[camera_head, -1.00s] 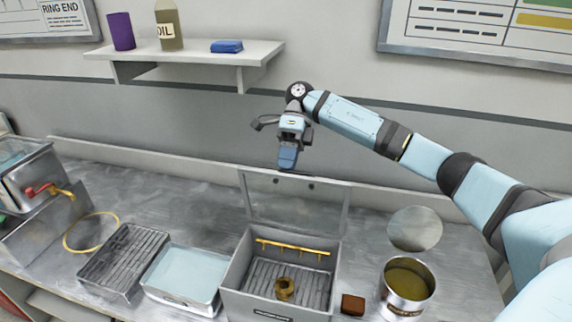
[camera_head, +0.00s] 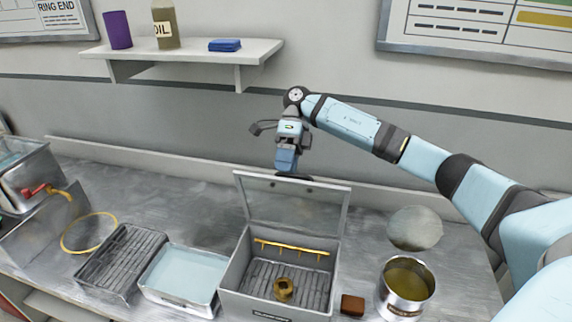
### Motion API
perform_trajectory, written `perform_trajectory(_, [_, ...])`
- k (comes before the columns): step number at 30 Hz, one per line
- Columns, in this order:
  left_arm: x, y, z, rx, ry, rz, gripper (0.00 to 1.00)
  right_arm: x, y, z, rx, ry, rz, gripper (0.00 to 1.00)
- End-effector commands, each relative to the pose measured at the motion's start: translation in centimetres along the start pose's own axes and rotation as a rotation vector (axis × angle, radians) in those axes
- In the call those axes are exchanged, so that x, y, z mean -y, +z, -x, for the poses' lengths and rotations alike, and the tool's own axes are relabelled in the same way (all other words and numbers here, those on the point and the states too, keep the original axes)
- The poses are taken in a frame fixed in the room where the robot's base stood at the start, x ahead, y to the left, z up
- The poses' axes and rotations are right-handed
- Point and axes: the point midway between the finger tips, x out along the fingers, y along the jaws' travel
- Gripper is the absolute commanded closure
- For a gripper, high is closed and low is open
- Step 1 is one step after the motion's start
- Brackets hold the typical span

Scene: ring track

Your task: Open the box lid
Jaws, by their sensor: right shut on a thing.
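The grey box (camera_head: 233,271) stands on the bench at the lower centre. Its see-through framed lid (camera_head: 293,208) stands raised, upright at the back of the box. Inside the box are a slatted floor, a brass rail with pegs (camera_head: 291,249) and a brass ring-shaped part (camera_head: 284,289). My right gripper (camera_head: 287,170) hangs from above at the lid's top edge, and its jaws are shut on the lid. The fingertips are partly hidden by the gripper body. My left gripper is out of view.
Left of the box are a tray of pale liquid (camera_head: 185,277), a slatted rack (camera_head: 119,262) and a yellow ring (camera_head: 89,233). Right of it are a brown block (camera_head: 352,305), an open can (camera_head: 407,285) and a round disc (camera_head: 415,229). A shelf (camera_head: 183,50) hangs above.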

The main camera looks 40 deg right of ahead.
Motion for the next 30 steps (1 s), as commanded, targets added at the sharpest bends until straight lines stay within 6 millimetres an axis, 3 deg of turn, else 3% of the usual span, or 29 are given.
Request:
perform_trajectory(1, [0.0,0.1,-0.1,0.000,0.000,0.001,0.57,0.6,-0.2,-0.6,-0.011,-0.001,-0.011,0.62])
perform_trajectory(5, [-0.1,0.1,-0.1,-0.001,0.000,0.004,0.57,0.6,-0.1,0.0,-0.010,-0.002,-0.011,0.62])
perform_trajectory(18, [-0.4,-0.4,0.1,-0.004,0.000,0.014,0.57,-0.3,-0.1,8.8,0.001,-0.007,-0.005,0.62])
perform_trajectory(24, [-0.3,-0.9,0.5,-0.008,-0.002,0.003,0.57,-0.5,-0.1,11.8,0.001,-0.006,-0.003,0.62])
perform_trajectory(30, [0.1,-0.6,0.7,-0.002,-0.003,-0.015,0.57,-0.5,0.0,13.4,0.001,-0.005,0.000,0.62])
